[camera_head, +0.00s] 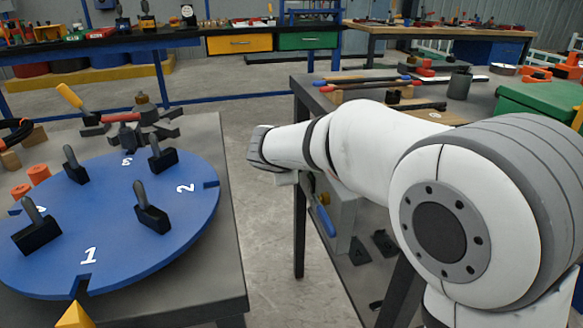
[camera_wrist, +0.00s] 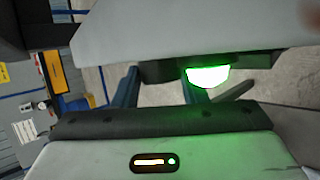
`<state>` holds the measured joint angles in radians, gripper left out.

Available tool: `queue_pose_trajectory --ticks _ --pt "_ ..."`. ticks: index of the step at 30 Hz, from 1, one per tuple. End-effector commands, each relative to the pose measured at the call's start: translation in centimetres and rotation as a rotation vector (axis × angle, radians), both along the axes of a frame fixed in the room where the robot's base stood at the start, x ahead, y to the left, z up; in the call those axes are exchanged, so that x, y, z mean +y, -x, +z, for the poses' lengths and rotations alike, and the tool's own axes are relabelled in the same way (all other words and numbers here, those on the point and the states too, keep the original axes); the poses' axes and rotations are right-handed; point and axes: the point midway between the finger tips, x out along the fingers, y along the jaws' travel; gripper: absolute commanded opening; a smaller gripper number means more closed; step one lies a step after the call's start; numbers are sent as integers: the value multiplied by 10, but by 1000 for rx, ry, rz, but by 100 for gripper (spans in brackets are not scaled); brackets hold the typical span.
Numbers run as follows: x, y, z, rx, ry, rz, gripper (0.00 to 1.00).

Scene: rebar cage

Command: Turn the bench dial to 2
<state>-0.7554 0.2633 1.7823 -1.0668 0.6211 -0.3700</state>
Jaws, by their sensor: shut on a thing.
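The bench dial (camera_head: 115,265) is a large blue disc on the left bench, with white numerals and edge notches. The 1 lies at the front beside a notch, just behind a yellow pointer (camera_head: 73,317). The 2 is on the right, a 3 at the back. Several black blocks with grey upright handles (camera_head: 152,212) stand on the disc. My arm ends to the right of the disc, apart from it. My gripper is mostly hidden; grey housings with dark bands and a green light show in the wrist view. What its jaws hold is unclear.
A grey body with a blue handle-like part (camera_head: 325,222) shows below my arm. The right bench (camera_head: 310,85) carries tools and a green box (camera_head: 540,105). Bare floor (camera_head: 265,240) lies between the benches. Metal parts and a yellow-handled tool (camera_head: 70,97) lie behind the dial.

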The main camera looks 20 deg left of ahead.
Motion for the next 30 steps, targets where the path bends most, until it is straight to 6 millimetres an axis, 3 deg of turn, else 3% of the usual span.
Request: queue_pose_trajectory --ticks 8,9,16,25,30 --pt "-1 1 -2 4 2 -3 16" --pt "0 1 -2 4 2 -3 41" --pt "0 1 -1 3 1 -1 60" --pt "0 3 3 1 1 0 60" --pt "-1 22 20 1 1 2 60"
